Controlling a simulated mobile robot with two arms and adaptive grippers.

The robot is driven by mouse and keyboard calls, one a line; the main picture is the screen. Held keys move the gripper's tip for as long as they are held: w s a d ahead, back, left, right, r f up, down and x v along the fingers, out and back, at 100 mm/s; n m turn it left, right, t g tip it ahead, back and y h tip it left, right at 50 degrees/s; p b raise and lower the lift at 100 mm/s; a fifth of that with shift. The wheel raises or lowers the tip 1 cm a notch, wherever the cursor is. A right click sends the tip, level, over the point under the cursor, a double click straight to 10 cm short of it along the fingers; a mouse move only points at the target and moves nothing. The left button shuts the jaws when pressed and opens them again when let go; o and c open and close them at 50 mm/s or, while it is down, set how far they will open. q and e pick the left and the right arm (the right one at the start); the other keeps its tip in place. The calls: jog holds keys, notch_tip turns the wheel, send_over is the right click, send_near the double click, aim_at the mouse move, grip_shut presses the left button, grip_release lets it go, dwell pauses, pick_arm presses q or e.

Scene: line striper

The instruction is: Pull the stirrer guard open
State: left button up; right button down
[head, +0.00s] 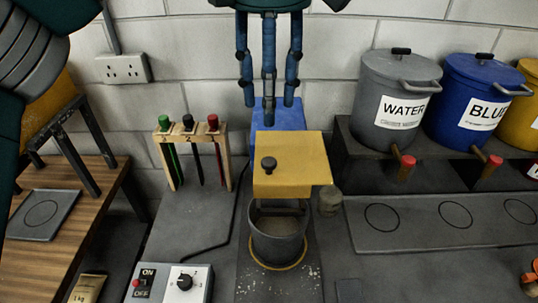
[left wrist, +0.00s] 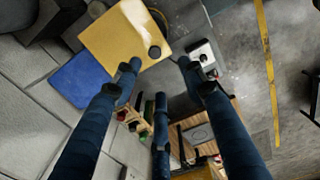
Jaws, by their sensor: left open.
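The stirrer guard (head: 302,170) is a yellow panel with a black knob (head: 269,163) on its left part. It sits over a dark grey pot (head: 278,243), in front of a blue housing (head: 290,115). My left gripper (head: 269,106), with three blue fingers, points down above and behind the guard. Its fingers are spread and hold nothing. The stirrer itself is hidden. My right gripper is not in view.
A rack (head: 197,155) with green, black and red-topped tools stands left of the guard. A control box (head: 172,283) with a dial and ON/OFF switch is front left. Labelled WATER (head: 395,100) and BLUE (head: 478,98) tanks stand on a shelf at the right.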

aim_at(269, 160)
pick_arm(q)
jog(key=f, duration=0.4)
jog(key=w+f+p, duration=0.1)
jog(key=f, duration=0.7)
jog(key=shift+w+f, duration=0.25)
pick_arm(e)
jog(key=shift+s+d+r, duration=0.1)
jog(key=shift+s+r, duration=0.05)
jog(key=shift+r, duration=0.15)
pick_arm(q)
jog(key=shift+s, duration=0.1)
jog(key=shift+c, duration=0.8)
grip_shut()
